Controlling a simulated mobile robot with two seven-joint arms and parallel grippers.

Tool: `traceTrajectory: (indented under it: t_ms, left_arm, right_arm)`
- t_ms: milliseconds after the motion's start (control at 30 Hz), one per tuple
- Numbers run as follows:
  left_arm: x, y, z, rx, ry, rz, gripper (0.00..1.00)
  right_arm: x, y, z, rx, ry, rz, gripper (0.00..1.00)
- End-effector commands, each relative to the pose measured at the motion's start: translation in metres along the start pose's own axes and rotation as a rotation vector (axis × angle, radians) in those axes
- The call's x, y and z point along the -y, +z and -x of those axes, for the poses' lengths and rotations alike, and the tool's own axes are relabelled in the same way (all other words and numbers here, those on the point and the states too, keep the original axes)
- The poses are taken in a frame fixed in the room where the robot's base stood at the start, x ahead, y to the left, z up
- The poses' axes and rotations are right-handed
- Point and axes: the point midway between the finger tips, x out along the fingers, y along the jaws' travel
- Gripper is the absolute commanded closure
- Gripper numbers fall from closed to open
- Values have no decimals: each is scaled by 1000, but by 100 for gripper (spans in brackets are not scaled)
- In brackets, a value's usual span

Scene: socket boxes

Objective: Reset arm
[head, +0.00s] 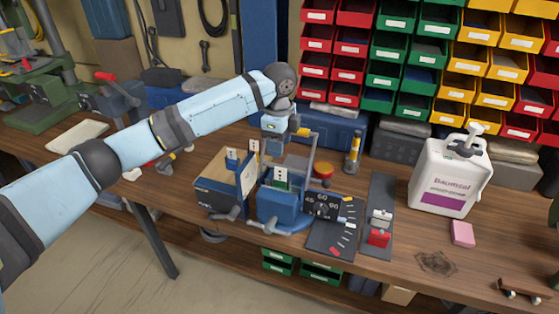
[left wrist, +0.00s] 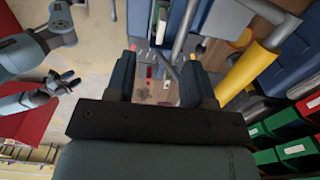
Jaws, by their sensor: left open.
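My left arm reaches in from the left in the head view, and its gripper (head: 275,143) points down over the bench, above a blue vise (head: 282,205). In the left wrist view the gripper (left wrist: 158,68) has its two dark fingers well apart, with nothing held between them. An open-topped box (head: 222,197) with blue and wooden sides stands left of the vise. Small plates with white sockets, one of them green (head: 281,178), show at the box and vise. In the left wrist view, grey arm parts that look like my right gripper (left wrist: 63,85) show at the left; their jaw state is unclear.
A yellow-handled tool (head: 353,152) stands behind. Colored bins (head: 400,75) fill the back wall.

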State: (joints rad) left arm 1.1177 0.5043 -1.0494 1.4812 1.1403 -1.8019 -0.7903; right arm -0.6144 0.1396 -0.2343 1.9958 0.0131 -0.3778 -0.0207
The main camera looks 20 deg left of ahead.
Motion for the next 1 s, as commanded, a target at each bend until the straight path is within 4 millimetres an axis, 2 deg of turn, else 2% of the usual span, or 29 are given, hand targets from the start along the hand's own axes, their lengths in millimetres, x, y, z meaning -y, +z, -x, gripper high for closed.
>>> traceTrajectory:
  t_ms: [200, 633, 767, 867, 1000]
  left_arm:
    - [-1, -1, 20, -1, 1, 0, 51]
    - [-3, -3, 17, -3, 4, -1, 51]
    - [-18, -19, -8, -25, 2, 5, 51]
    - [-42, -40, -40, -64, -7, 30, 51]
    - [-85, -68, -83, -142, -31, 105, 51]
  right_arm:
    - [0, 2, -1, 1, 0, 0, 57]
    - [0, 3, -1, 3, -1, 0, 57]
    - [0, 3, -2, 3, -1, 0, 57]
    - [0, 3, -1, 3, -1, 0, 57]
    - [0, 3, -1, 2, -1, 0, 57]
